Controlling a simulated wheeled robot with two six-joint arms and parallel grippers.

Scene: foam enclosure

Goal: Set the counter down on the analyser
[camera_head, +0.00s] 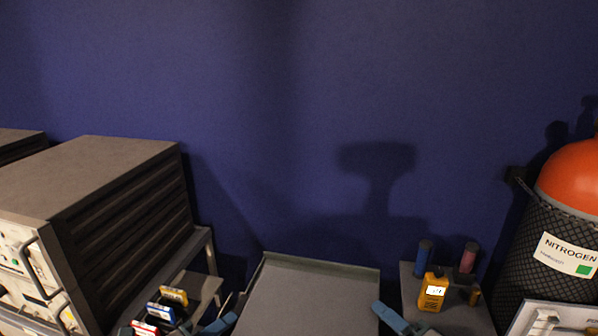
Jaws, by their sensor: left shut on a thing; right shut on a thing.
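A wide grey thing with a flat top and raised rim (315,295) lies at the bottom middle of the head view. Its front is cut off, so I cannot tell whether it is the counter. My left gripper (228,320) is shut at its left side. My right gripper (380,309) is shut at its right side. Their grip is partly out of view. A large grey instrument with ribbed sides and a white front with handles (95,190) stands at the left. No label shows which instrument is the analyser.
Several coloured packs (173,296) lie on a low stand at left. A grey surface at right carries a yellow meter (433,293), a blue cylinder (423,258) and a pink one (468,257). A nitrogen cylinder (565,225) and white panel (550,319) are far right. A blue wall (300,110) closes the back.

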